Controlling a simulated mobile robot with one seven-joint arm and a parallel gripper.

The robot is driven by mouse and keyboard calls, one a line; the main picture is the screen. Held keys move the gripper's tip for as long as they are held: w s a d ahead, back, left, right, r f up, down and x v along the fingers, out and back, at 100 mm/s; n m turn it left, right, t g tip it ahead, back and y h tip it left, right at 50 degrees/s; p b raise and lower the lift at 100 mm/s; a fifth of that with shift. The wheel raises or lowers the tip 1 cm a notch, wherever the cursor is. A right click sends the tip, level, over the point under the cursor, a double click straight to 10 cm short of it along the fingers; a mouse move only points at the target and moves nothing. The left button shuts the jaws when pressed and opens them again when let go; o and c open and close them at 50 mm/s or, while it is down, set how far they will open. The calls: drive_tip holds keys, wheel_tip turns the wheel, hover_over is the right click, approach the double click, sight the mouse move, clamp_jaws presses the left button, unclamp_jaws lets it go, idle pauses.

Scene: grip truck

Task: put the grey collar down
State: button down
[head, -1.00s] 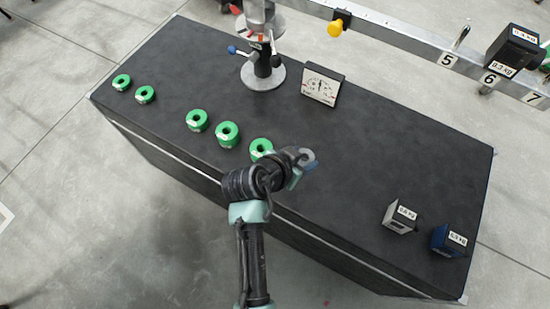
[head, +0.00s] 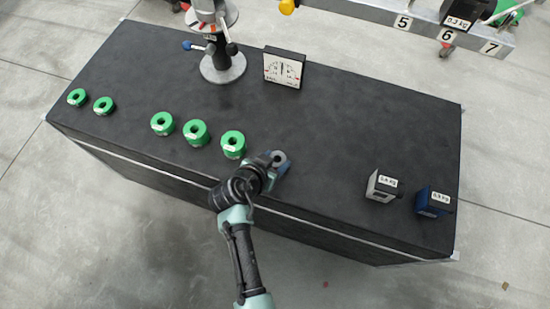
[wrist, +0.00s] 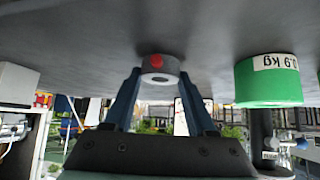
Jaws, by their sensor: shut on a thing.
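The grey collar (head: 281,157) is a small ring with a dark hole. In the wrist view the grey collar (wrist: 148,76) shows a red dot on its side. My gripper (head: 274,163) is shut on it, with one blue finger on each side in the wrist view (wrist: 161,76). The collar is upright, hole facing up, at or just above the black table top (head: 330,120), near its front edge. I cannot tell if it touches the table.
A green weight (head: 233,145) stands just left of my gripper, with several more further left. A grey block (head: 381,187) and a blue block (head: 432,202) stand at the right. A dial gauge (head: 284,68) and a stand (head: 222,68) are at the back. The table's middle is clear.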

drive_tip(key=shift+c, duration=1.1)
unclamp_jaws()
